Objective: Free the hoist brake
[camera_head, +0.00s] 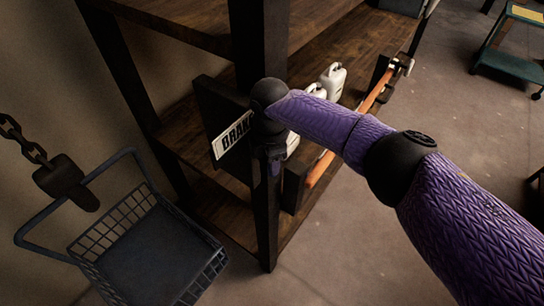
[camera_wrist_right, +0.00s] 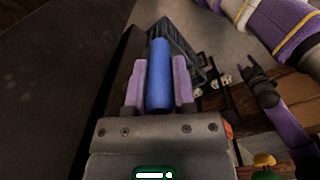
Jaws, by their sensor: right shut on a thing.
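A sign reading "BRAK…" (camera_head: 232,133) is fixed to a dark panel on the shelf unit in the head view; its right end is hidden by my right wrist. My right gripper (camera_head: 274,165) points down beside the dark post, its fingers mostly hidden. In the right wrist view the same gripper (camera_wrist_right: 159,75) has its two purple fingers shut on a blue cylindrical handle (camera_wrist_right: 159,72). What the handle joins is hidden. A dark, pronged hand (camera_wrist_right: 260,78) on a purple arm, seemingly my left gripper, shows at the right of the wrist view; its opening is unclear.
A blue wire basket (camera_head: 150,245) stands or hangs at lower left, under a dark hook block (camera_head: 63,180) on a chain (camera_head: 22,140). White jugs (camera_head: 333,80) and a long orange bar (camera_head: 375,92) are on the wooden shelf (camera_head: 290,80).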

